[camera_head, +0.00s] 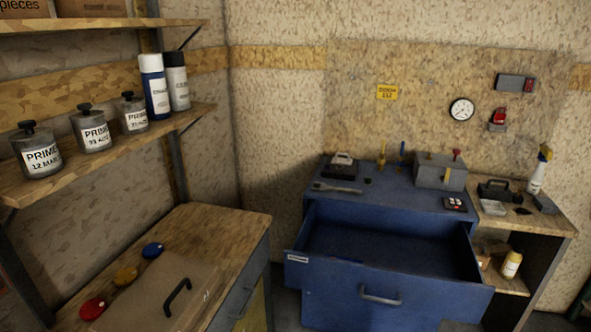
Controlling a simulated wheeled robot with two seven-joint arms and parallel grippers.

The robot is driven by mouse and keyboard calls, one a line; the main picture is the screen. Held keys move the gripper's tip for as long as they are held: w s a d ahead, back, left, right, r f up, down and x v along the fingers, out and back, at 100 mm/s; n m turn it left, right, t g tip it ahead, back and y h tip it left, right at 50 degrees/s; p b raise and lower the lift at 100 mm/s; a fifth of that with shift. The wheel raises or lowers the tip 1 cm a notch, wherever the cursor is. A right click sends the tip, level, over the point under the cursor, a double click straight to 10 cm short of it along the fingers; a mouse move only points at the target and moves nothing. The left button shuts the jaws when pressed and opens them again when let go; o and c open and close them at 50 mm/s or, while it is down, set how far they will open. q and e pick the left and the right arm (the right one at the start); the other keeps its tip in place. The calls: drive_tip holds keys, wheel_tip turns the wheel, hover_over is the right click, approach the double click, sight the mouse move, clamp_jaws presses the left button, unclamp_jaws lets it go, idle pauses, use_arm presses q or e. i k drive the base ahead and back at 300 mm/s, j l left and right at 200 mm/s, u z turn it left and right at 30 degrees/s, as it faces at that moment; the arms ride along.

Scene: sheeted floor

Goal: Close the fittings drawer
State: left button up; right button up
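The blue drawer (385,296) is pulled well out of the blue cabinet (392,195) at the right of the head view. Its front panel has a grey bar handle (381,296) in the middle and a small white label at the upper left. The inside of the drawer looks empty and dark. The label is too small to read, so I cannot tell whether it names fittings. Neither of my grippers shows in this view.
A wooden bench (215,232) with a box lid and coloured discs stands at the left. Shelves above hold primer jars (95,133) and spray cans (154,88). Tools lie on the cabinet top. A small wooden side table (545,222) stands at the right.

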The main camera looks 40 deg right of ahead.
sight(438, 273)
drive_tip(key=l+z, duration=0.15)
drive_tip(key=z, duration=1.55)
